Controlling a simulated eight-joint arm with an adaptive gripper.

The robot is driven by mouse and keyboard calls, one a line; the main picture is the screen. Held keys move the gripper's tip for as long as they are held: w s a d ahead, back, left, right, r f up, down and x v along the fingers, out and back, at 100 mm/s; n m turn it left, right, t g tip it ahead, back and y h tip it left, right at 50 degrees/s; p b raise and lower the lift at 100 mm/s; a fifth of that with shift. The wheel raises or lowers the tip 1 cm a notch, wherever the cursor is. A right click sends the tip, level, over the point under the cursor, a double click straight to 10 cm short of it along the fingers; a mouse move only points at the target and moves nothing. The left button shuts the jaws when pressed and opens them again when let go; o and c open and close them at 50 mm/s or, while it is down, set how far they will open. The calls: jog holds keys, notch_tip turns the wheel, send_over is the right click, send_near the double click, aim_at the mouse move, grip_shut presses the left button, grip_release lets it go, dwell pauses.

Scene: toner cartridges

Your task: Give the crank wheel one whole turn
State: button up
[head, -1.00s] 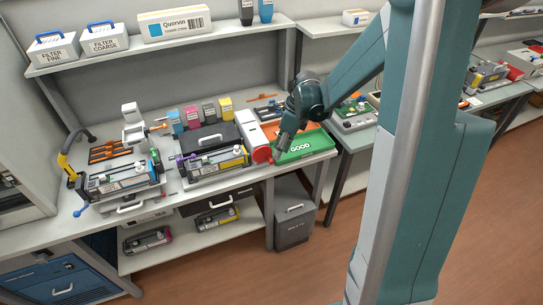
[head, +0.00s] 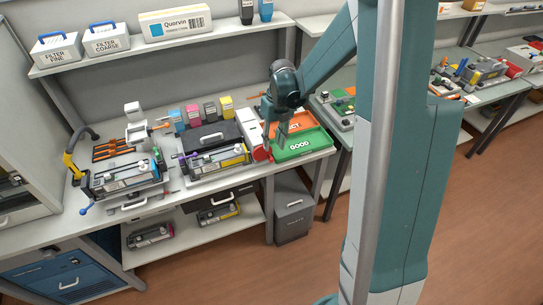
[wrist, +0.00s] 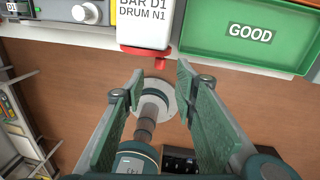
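The crank wheel is a red disc (head: 261,155) on the front end of a white box on the bench. In the wrist view its red rim (wrist: 140,50) shows at the top, edge-on, with a small red handle (wrist: 160,64) sticking out. My gripper (head: 275,141) points down just right of the wheel in the head view. In the wrist view my gripper (wrist: 160,74) is open, its two green-padded fingers apart with nothing between them. The handle lies just beyond the fingertips, roughly in line with the gap. I cannot tell whether anything touches.
The white box (wrist: 146,14) reads "BAR D1 DRUM N1". A green GOOD tray (head: 303,146) is close on the right, with an orange tray (head: 298,122) behind it. A cartridge stand (head: 215,160) is on the left. Open floor lies before the bench edge.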

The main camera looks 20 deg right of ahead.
aim_at(271, 158)
jog(key=shift+f, duration=0.1)
jog(key=shift+a+f, duration=0.2)
jog(key=shift+f, duration=1.7)
jog(key=shift+a+f, duration=0.2)
jog(key=shift+f, duration=1.7)
jog(key=shift+c, duration=0.5)
jog(key=c, duration=0.7)
